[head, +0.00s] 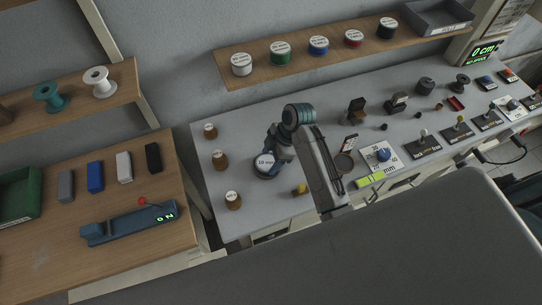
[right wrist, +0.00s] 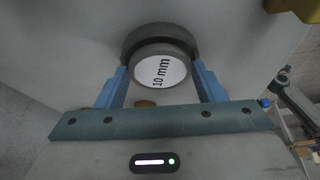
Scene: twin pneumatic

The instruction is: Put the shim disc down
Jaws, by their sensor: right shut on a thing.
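The shim disc (head: 264,162) is a grey round piece with a white face reading "10 mm". It is at the left part of the grey workbench in the head view. In the right wrist view the disc (right wrist: 161,73) sits between the two blue fingers of my right gripper (right wrist: 161,82), which is shut on it. In the head view my right gripper (head: 272,158) is partly hidden by its own arm. A wider dark round piece (right wrist: 160,38) shows right behind the disc; I cannot tell whether they touch. My left gripper is in neither view.
Several brown jars with white lids (head: 219,160) stand left of the disc. A small yellow piece (head: 300,189) lies just right of it. Bare grey bench (head: 245,125) lies behind.

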